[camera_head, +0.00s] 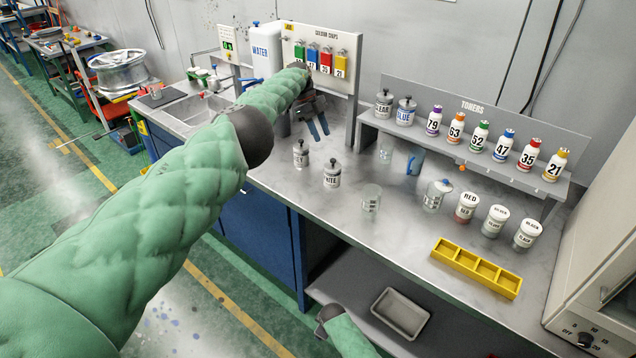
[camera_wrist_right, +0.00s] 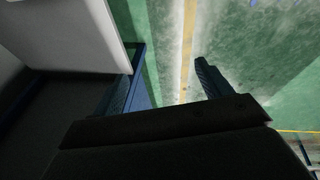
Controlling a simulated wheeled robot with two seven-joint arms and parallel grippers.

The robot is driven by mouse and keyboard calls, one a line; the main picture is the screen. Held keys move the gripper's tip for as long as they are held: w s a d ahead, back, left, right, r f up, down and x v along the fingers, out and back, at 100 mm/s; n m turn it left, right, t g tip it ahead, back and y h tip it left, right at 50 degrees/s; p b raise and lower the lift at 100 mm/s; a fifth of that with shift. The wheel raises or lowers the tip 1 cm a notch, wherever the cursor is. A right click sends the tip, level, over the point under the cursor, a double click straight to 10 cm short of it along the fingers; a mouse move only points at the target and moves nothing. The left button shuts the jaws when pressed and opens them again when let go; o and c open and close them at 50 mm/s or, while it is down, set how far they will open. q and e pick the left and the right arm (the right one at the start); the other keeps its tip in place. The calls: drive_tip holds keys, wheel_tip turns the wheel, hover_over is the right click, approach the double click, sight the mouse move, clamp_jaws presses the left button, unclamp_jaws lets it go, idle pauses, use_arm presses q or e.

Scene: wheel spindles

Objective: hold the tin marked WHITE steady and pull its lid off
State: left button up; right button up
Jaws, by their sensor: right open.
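The tin whose label seems to read WHITE (camera_head: 332,175) stands upright on the bench with a dark-knobbed lid on it. A similar small tin (camera_head: 300,155) stands just behind it to the left; its label is too small to read surely. My left gripper (camera_head: 320,136) hangs above and behind these tins, fingers pointing down, a little apart and empty. It touches neither tin. My right gripper (camera_wrist_right: 168,58) is open and empty in the right wrist view, over the green floor beside a pale panel. In the head view only part of my right arm shows, below the bench edge.
A clear jar (camera_head: 371,198), a lidded jar (camera_head: 437,195) and several white-lidded jars stand right of the tins. A yellow divided tray (camera_head: 476,268) lies near the front edge. The toner shelf (camera_head: 480,150) runs along the back. A grey tray (camera_head: 400,312) sits on the lower shelf.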

drive_tip(key=w+a+r+n+t+h, duration=0.1)
drive_tip(key=w+a+r+n, duration=0.45)
drive_tip(key=r, duration=0.85)
drive_tip(key=w+a+r+n+h, duration=0.1)
drive_tip(key=w+a+r+n, duration=0.2)
drive_tip(key=w+a+r, duration=0.6)
drive_tip(key=w+a+r+n+t+h, duration=0.1)
drive_tip(key=w+a+r+n, duration=0.25)
drive_tip(key=w+r, duration=0.95)
drive_tip(key=n+t+h, duration=0.1)
drive_tip(key=t+h, duration=0.2)
drive_tip(key=h, duration=0.6)
approach(326, 176)
drive_tip(key=x, duration=0.6)
drive_tip(key=shift+a+f, duration=0.3)
drive_tip(key=shift+f, duration=0.1)
drive_tip(key=shift+w+d, duration=0.35)
drive_tip(key=shift+d, duration=0.3)
drive_tip(key=shift+x, duration=3.6)
drive_tip(key=shift+c, duration=0.4)
drive_tip(key=c, duration=1.1)
